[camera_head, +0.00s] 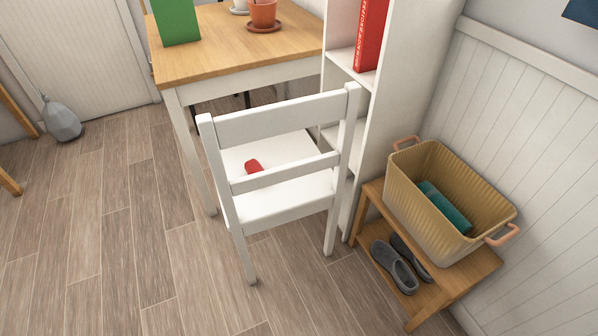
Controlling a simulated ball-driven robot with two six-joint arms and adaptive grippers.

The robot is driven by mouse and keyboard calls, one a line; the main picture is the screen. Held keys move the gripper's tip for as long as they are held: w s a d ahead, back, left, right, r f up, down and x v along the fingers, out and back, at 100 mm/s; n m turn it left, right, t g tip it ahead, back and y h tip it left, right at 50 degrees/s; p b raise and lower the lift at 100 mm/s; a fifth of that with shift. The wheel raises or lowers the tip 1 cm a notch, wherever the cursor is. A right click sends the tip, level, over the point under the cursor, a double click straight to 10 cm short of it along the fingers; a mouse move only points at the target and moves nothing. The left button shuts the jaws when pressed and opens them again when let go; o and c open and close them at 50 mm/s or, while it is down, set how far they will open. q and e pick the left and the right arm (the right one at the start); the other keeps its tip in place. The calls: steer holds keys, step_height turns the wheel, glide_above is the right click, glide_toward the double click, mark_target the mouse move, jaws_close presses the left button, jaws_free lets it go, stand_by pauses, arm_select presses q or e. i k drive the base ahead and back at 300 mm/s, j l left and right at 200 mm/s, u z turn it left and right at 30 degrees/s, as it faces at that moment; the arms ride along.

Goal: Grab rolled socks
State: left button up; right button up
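A small red rounded bundle (253,166), which looks like the rolled socks, lies on the seat of the white chair (262,208). I see it through the gap in the chair's backrest, just above the lower slat, which may hide its near edge. The chair stands with its back toward me, its seat facing the table side. Neither of my grippers is in this view.
A wooden table (215,45) and white shelf (379,120) stand behind the chair. A bench (455,285) at right bears a yellow basket (425,215) holding a teal roll (445,207); grey shoes (394,267) lie below. The floor at left is mostly clear.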

mark_target(252, 166)
steer(key=j+z, duration=0.15)
steer(key=z, duration=0.25)
steer(key=i+j+z, duration=0.1)
steer(key=z, duration=0.3)
steer(key=j+z, duration=0.2)
steer(key=z, duration=0.2)
steer(key=j+z, duration=0.15)
steer(key=z, duration=0.3)
steer(key=j+z, duration=0.2)
steer(key=z, duration=0.2)
steer(key=k+j, duration=0.1)
steer(key=j, duration=0.35)
steer(key=k+j, duration=0.1)
steer(key=j, duration=0.3)
steer(key=k+j, duration=0.15)
steer(key=j, duration=0.3)
steer(key=k+j, duration=0.1)
steer(key=j, duration=0.3)
steer(key=k+j, duration=0.1)
steer(key=j, duration=0.35)
steer(key=k+j, duration=0.1)
steer(key=j, duration=0.35)
steer(key=k+j, duration=0.15)
steer(key=j, duration=0.25)
steer(key=k+j, duration=0.1)
steer(key=j, duration=0.35)
